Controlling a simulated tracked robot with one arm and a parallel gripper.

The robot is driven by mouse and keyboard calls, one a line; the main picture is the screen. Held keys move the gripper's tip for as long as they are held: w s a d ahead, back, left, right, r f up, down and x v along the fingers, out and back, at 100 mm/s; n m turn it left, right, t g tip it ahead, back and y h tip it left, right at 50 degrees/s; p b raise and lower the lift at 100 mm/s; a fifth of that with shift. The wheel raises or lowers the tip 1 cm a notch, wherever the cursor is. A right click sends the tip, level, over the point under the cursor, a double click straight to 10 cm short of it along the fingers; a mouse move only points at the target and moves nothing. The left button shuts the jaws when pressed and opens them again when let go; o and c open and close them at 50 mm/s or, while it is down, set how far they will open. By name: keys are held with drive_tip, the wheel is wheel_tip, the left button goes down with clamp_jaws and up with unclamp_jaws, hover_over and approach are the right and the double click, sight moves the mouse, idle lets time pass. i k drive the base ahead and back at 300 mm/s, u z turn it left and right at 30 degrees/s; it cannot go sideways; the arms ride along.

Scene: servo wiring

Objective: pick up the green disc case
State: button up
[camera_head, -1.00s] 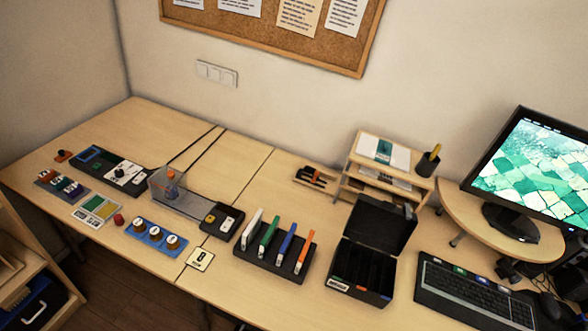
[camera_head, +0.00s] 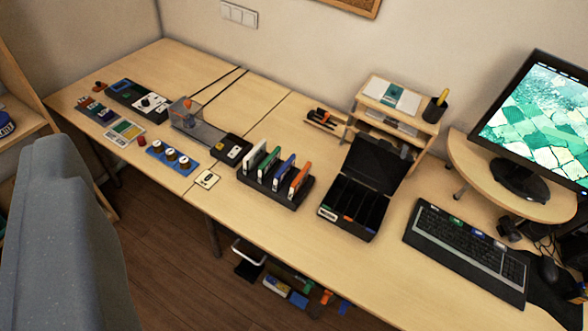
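The green disc case (camera_head: 268,164) stands upright in a black slotted rack (camera_head: 274,190) on the desk, near the picture's middle. A white case (camera_head: 256,156) stands to its left. A blue case (camera_head: 284,171) and an orange case (camera_head: 299,179) stand to its right in the same rack. My gripper does not show in this view.
An open black box (camera_head: 364,185) with compartments stands right of the rack. A keyboard (camera_head: 465,251) and monitor (camera_head: 532,130) are farther right. A grey chair-like shape (camera_head: 65,235) fills the lower left. Clear desk lies in front of the black box.

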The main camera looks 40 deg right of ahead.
sight(272, 160)
drive_tip(key=z, duration=0.4)
drive_tip(key=i, duration=1)
drive_tip(key=u, duration=0.05)
